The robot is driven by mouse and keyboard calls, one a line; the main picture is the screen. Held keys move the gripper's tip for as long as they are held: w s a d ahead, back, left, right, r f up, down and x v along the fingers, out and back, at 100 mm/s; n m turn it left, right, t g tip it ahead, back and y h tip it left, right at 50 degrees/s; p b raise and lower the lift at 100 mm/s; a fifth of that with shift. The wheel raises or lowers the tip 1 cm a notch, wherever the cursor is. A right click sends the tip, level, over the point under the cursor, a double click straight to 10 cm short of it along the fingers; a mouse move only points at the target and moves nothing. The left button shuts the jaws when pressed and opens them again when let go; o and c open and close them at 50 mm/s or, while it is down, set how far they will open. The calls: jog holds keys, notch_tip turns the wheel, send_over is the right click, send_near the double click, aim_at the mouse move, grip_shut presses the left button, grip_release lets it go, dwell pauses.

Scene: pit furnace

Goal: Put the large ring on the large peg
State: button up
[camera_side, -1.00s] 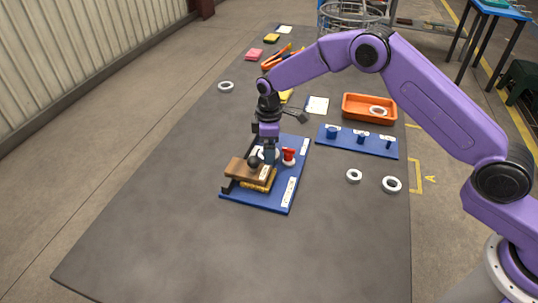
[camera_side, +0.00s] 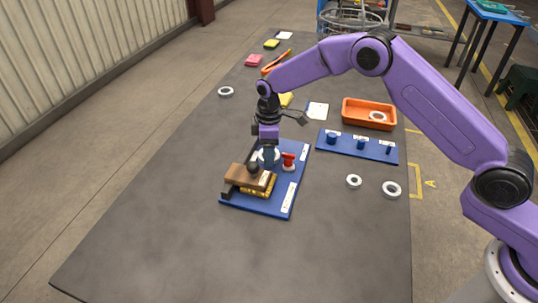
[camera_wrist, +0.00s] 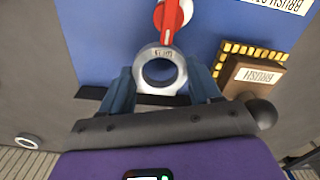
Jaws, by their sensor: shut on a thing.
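My gripper (camera_wrist: 160,92) is low over a blue board (camera_side: 262,208) in the side view. In the wrist view its fingers are shut on a pale ring (camera_wrist: 143,83) with dark lettering, one finger at each side. The board is behind it. The side view shows part of this ring at the fingers. The large peg appears to be the widest blue peg (camera_side: 333,137), at the left end of a blue peg board (camera_side: 345,153). It is bare. Loose white rings lie at the right (camera_side: 392,190), beside it (camera_side: 353,181) and far left (camera_side: 226,92). Which is the large ring, I cannot tell.
A red-handled piece (camera_side: 289,160) stands close right of my gripper. A brown-topped brush (camera_side: 240,176) lies at its left. An orange tray (camera_side: 368,105) holds another white ring (camera_side: 377,116). The table's left and front are clear.

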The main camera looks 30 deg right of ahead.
notch_tip(320, 180, up, 8)
jog(key=m, duration=0.5)
send_over(333, 134)
jog(key=f, duration=0.3)
jog(key=shift+a+f, duration=0.15)
jog(key=shift+a, duration=0.15)
jog(key=shift+d+f, duration=0.25)
jog(key=shift+f, duration=2.7)
jog(key=shift+f, duration=0.6)
jog(key=o, duration=0.9)
